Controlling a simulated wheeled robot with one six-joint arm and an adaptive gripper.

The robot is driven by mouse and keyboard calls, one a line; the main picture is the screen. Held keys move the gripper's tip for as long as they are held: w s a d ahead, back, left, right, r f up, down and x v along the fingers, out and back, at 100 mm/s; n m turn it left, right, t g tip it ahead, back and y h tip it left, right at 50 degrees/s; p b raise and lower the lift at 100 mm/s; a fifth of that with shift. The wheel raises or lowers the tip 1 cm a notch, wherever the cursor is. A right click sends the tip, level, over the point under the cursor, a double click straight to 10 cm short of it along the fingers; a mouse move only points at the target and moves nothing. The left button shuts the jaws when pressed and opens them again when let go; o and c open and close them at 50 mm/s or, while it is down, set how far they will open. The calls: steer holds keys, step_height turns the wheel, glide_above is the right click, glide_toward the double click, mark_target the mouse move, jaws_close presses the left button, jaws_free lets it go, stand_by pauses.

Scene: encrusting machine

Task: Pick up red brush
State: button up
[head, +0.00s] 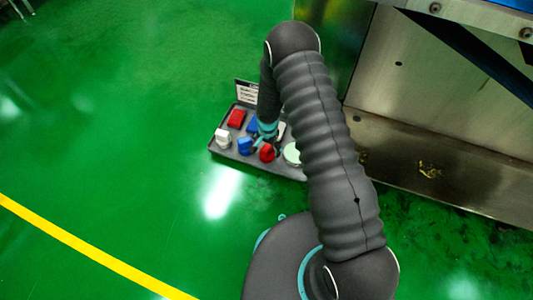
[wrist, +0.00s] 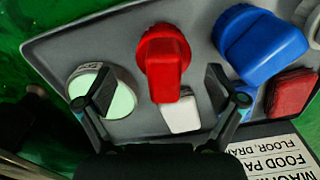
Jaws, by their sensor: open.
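A red brush-like piece (wrist: 165,58) with a round ridged end and a blocky handle lies on the grey tray (wrist: 75,40). In the head view it (head: 267,152) is near the tray's front edge. My gripper (wrist: 160,80) is open and empty. Its two fingers stand apart on either side of the red handle in the wrist view; I cannot tell the height left between them. In the head view my gripper (head: 266,135) is over the tray and partly hides it. A second, flatter red piece (head: 237,118) lies at the tray's back left.
A blue brush-like piece (wrist: 258,42), a white piece (wrist: 181,117) and a pale green round piece (wrist: 118,95) lie close by. A printed sign (head: 246,92) stands at the tray's back. A steel machine (head: 440,150) is at the right. Green floor is clear at left.

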step_height(320, 180, down, 4)
steer(key=shift+w+a+f, duration=0.1)
steer(key=shift+w+a, duration=0.05)
steer(key=c, duration=1.4)
steer(key=shift+o, duration=0.2)
steer(key=shift+r, duration=0.55)
steer(key=r, duration=0.3)
steer(key=shift+w+d+r, duration=0.25)
steer(key=shift+d+r, duration=0.1)
steer(key=shift+d, duration=0.05)
steer(key=w+d+r, duration=0.4)
steer(key=d+r, duration=0.2)
steer(key=d, duration=0.3)
steer(key=shift+w+d+r, duration=0.15)
steer(key=shift+w+d, duration=0.2)
